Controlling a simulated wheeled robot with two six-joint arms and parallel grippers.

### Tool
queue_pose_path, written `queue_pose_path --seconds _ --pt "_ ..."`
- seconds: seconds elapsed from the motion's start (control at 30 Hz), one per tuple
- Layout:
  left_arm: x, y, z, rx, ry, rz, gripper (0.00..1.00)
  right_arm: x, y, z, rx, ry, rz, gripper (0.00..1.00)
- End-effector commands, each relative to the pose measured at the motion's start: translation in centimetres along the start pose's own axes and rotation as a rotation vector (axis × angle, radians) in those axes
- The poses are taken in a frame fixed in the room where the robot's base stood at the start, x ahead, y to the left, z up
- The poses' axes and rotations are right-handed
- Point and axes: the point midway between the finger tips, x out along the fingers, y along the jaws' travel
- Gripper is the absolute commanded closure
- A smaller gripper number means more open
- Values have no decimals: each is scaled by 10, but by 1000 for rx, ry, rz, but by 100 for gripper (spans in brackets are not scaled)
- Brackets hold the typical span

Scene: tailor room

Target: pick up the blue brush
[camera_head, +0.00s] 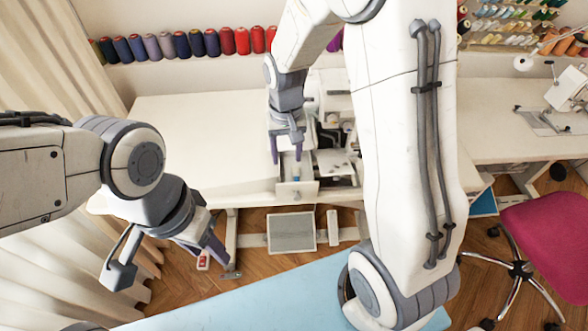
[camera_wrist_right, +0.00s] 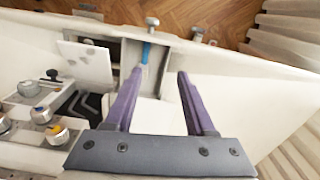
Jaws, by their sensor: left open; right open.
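The blue brush (camera_wrist_right: 147,52) lies in a small open drawer (camera_wrist_right: 131,55) at the table's edge. In the right wrist view it is just beyond my right gripper's fingertips, nearer the left one. In the head view only a small blue bit of the brush (camera_head: 296,179) shows. My right gripper (camera_head: 286,158) is open and empty above the drawer; its purple fingers also show in the wrist view (camera_wrist_right: 160,74). My left gripper (camera_head: 178,270) is open and empty, in front of the table at the left.
The white table (camera_head: 190,130) is bare to the left of the drawer. A machine with knobs (camera_wrist_right: 40,115) stands beside the drawer. Thread spools (camera_head: 180,45) line the back wall. A pink chair (camera_head: 548,245) stands at right, and a light blue surface (camera_head: 270,295) lies in front.

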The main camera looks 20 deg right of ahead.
Motion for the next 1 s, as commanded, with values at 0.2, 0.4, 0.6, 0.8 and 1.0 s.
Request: queue_pose_path --seconds 0.2,0.4,0.6,0.8,1.0 --pt "-4 0 0 0 0 0 50 29 29 -24 110 -8 10 45" --pt "-5 0 0 0 0 0 50 60 29 -24 110 -8 10 45" --pt "-7 0 0 0 0 0 50 75 29 -23 109 -6 9 45" --pt "-14 1 -1 0 0 0 50 102 31 -20 109 -11 10 45" --pt "-16 1 -1 0 0 0 50 123 31 -21 108 -6 9 45"
